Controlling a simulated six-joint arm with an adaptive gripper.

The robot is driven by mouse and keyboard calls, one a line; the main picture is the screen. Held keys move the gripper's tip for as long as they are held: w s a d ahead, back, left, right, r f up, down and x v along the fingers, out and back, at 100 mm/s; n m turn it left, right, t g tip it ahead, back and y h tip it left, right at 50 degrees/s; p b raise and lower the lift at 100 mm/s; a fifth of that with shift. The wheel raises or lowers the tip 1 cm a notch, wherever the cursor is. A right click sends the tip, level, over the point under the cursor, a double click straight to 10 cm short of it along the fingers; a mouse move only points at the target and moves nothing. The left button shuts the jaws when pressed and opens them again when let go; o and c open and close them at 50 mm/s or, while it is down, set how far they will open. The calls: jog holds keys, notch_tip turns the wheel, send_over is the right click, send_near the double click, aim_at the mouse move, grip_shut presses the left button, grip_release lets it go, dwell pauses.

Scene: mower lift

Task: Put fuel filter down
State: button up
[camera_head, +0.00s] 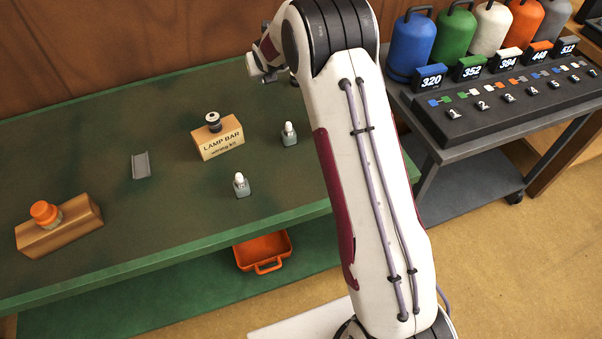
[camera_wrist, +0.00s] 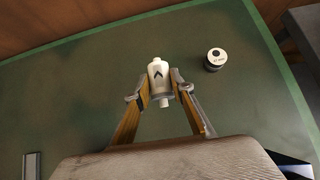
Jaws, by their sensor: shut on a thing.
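The fuel filter (camera_wrist: 158,76) is a small white cylinder with a dark arrow and narrow stubs at its ends. In the wrist view, my gripper (camera_wrist: 161,88) is shut on it, one finger on each side. The green bench top (camera_wrist: 90,85) lies beneath; I cannot tell whether the filter touches it. In the head view, part of my gripper (camera_head: 264,72) shows above the far side of the bench (camera_head: 90,150), and my arm hides the rest. The filter is not clearly visible there.
A black-and-white round can (camera_wrist: 214,60) stands right of the filter. A cart (camera_head: 470,155) stands right.

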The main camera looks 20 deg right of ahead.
jog(key=s+d+n+g+y, duration=0.2)
jog(key=s+n+g+y, duration=0.3)
jog(key=s+n, duration=0.9)
jog(key=s+y, duration=0.3)
jog(key=s, duration=1.3)
jog(key=shift+s+r+y, duration=0.15)
jog(key=shift+r+y, duration=0.1)
jog(key=shift+y, duration=0.15)
dwell(0.9)
jog(key=shift+f, duration=3.1)
